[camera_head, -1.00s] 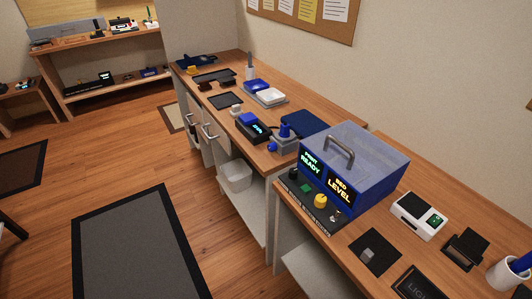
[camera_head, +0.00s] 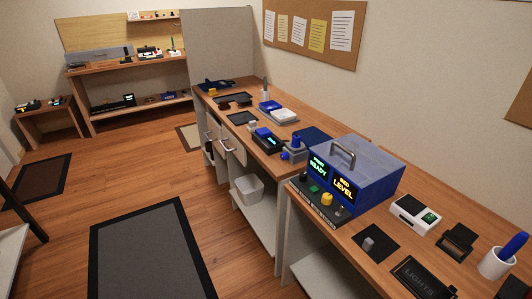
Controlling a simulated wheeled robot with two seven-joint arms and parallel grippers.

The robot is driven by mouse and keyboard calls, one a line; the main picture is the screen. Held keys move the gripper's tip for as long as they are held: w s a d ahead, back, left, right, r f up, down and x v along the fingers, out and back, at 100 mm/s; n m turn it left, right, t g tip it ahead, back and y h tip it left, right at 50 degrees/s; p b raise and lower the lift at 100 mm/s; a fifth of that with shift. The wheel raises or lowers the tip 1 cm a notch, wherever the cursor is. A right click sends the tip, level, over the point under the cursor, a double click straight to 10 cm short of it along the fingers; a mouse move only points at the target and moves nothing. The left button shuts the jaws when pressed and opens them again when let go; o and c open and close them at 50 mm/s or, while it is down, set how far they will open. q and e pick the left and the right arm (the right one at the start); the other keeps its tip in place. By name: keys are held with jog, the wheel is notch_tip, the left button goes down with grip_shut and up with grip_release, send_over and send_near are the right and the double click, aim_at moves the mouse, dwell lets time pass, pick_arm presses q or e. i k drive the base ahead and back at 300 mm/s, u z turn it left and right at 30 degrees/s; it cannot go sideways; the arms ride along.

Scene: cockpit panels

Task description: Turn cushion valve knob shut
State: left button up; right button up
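No part of either gripper shows in the head view. I cannot read any label that names the cushion valve. A small grey device with blue knob-like parts (camera_head: 294,149) stands on the long bench, left of a blue box-shaped machine (camera_head: 378,183). A yellow knob (camera_head: 327,199) sits on the dark front panel (camera_head: 312,204) of that machine, below two lit screens reading "READY" and "BED LEVEL". A small dark knob and a green button are on the same panel. I cannot tell which knob is the cushion valve's, or how far any is turned.
The wooden bench (camera_head: 345,251) runs along the right wall. It also carries a white device (camera_head: 414,213), a black "LIGHTS" panel (camera_head: 420,279) and a white cup (camera_head: 496,263). A white bin (camera_head: 249,188) sits on the lower shelf. The floor with a grey mat (camera_head: 150,250) is clear.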

aim_at(285, 155)
jog(key=u, duration=0.1)
jog(key=i, duration=0.9)
jog(key=z, duration=0.25)
